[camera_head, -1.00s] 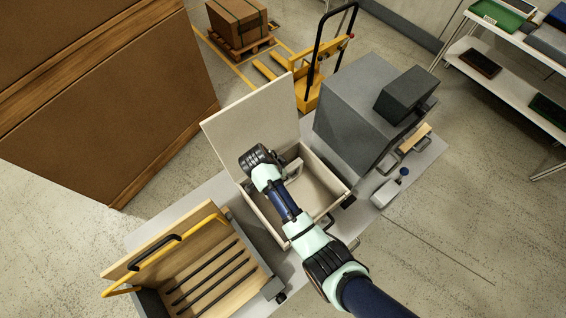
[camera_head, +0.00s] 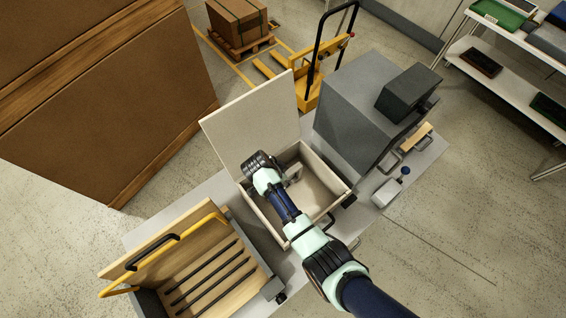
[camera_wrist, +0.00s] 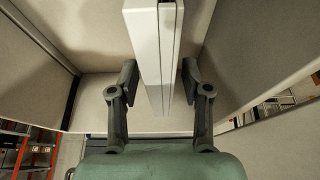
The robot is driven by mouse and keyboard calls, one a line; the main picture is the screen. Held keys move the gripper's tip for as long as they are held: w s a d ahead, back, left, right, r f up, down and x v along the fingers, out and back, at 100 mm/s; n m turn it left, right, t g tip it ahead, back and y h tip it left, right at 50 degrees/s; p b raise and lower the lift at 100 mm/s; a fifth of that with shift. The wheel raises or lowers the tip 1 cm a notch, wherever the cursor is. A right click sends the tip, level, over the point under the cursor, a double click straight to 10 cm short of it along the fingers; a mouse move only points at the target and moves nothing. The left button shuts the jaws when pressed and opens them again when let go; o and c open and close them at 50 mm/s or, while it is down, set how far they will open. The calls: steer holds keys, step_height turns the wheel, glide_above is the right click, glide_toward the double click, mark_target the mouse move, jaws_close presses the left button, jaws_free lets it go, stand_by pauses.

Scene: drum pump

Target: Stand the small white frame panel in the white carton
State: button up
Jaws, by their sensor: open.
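The white carton (camera_head: 322,208) stands open on the grey bench, its tall lid (camera_head: 250,125) tilted up at the back. In the wrist view, the small white frame panel (camera_wrist: 146,42) is on edge inside the carton, between my gripper's fingers. My gripper (camera_wrist: 158,88) is open, with one dark finger on each side of the panel and close to it. Whether either finger touches it is unclear. In the head view, my wrist is over the carton's interior and hides my fingers. A small pale part, probably the panel (camera_head: 294,172), shows beside my wrist.
A large grey box (camera_head: 350,110) stands close on the right. Carton walls surround my gripper.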

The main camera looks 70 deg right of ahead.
steer(key=p+v, duration=0.1)
steer(key=v, duration=1.1)
steer(key=shift+p, duration=0.4)
steer(key=shift+r, duration=0.1)
